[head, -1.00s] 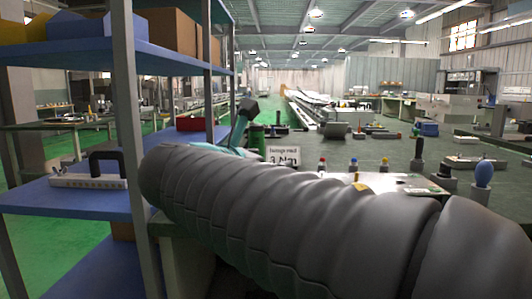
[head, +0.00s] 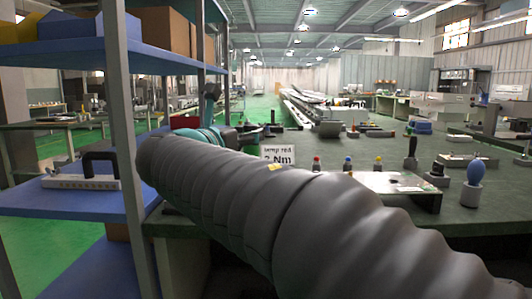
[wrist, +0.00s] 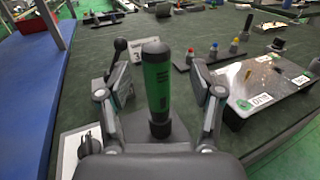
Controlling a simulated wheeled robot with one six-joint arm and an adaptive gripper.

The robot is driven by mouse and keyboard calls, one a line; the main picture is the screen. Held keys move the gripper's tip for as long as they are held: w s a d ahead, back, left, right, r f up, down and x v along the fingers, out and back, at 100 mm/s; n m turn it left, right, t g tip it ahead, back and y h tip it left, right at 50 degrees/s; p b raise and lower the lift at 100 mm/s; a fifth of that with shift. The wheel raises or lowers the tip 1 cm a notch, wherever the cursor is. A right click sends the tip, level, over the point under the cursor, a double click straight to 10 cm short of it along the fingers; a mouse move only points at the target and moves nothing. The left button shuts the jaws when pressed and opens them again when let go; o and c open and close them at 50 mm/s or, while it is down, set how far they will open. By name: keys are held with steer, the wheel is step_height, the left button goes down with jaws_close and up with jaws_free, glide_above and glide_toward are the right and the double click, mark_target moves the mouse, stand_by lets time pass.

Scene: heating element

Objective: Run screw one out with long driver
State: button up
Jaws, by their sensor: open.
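In the wrist view a driver with a green and black handle (wrist: 157,88) stands upright in a dark holder (wrist: 165,137). Its shaft is hidden, so I cannot tell its length. My gripper (wrist: 161,92) is open, with one finger on each side of the handle and gaps visible on both sides. Small posts with red (wrist: 191,56), blue (wrist: 213,49) and yellow (wrist: 233,45) tops stand beside a metal plate (wrist: 285,88). They also show in the head view, behind my arm. I cannot make out which screw is screw one.
A placard (head: 278,154) reading "Nm" stands on the dark green bench (head: 461,212). Several holders with tools, one with a blue bulb-shaped handle (head: 475,173), stand at the right. A blue shelf unit (head: 80,206) flanks the bench at the left. A white card (wrist: 72,150) lies near my gripper.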

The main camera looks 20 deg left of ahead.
steer(key=w, duration=0.5)
steer(key=shift+w+d+f, duration=0.1)
steer(key=shift+d+f, duration=0.05)
steer(key=shift+f, duration=0.2)
jaws_close()
